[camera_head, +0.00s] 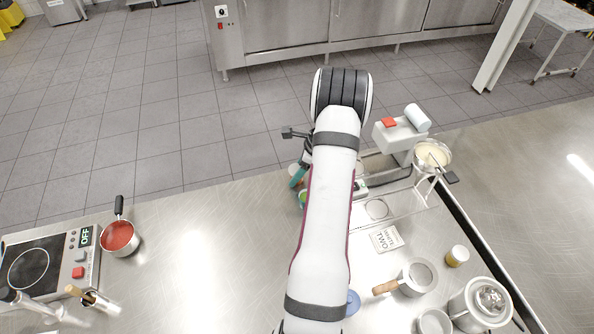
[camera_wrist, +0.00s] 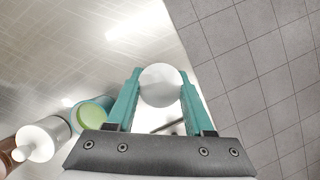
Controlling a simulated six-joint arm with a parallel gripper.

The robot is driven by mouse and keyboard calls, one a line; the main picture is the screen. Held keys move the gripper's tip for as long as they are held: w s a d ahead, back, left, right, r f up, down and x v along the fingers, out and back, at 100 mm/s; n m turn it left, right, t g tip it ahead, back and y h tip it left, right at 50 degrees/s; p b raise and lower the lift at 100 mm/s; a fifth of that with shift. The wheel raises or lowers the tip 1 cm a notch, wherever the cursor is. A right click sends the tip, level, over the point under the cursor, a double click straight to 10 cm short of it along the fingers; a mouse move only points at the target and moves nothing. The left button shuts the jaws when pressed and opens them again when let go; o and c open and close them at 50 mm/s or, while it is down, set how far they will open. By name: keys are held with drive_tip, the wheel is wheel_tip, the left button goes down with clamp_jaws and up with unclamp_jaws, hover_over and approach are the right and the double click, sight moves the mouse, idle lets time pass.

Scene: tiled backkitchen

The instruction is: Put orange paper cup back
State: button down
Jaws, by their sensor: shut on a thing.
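My gripper (camera_wrist: 158,92) is shut on a cup with a pale round face, which I take to be the orange paper cup (camera_wrist: 160,84). Its teal fingers press on both sides of it. In the head view the arm hides most of my gripper. A small whitish and orange-brown bit of the cup (camera_head: 294,169) shows beside a teal finger. The cup's sides are mostly hidden, and I cannot tell whether it touches the counter.
A green-filled cup (camera_wrist: 90,116) stands close left of my gripper in the wrist view, with a white bottle-like thing (camera_wrist: 43,138) beyond it. The counter's left middle (camera_head: 200,245) is clear.

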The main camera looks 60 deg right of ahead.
unclamp_jaws()
wheel_tip(320, 180, up, 7)
idle(1.1)
